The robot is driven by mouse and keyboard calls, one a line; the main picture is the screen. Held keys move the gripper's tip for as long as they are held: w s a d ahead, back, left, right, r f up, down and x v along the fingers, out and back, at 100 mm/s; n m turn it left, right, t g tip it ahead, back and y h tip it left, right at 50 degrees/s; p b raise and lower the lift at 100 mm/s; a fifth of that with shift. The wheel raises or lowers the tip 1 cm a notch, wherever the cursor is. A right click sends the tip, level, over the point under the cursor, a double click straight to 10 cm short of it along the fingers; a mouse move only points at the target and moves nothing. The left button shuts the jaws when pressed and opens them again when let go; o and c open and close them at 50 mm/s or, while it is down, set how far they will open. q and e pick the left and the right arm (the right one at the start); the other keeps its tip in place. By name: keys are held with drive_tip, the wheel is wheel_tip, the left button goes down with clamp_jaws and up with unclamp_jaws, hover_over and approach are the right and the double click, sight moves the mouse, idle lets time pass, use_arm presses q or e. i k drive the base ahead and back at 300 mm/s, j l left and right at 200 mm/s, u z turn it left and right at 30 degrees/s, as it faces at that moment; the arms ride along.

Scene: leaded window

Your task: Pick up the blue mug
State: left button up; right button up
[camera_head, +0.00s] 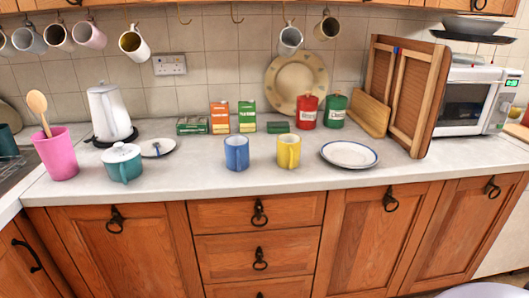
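The blue mug (237,154) stands upright on the light countertop (205,178), near the front edge and above the drawers. Its handle faces the front. It appears empty of any grip and nothing touches it. A yellow mug (288,152) stands a little to its right, with a gap between them. Neither of my grippers is in view.
A teal lidded pot (123,163) and pink cup (56,154) stand left. Boxes (220,117) stand behind the blue mug. A white plate (349,154) lies right of the yellow mug. Mugs hang above (134,43). Drawers (258,212) are below.

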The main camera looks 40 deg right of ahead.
sight(236, 147)
drive_tip(key=z, duration=0.9)
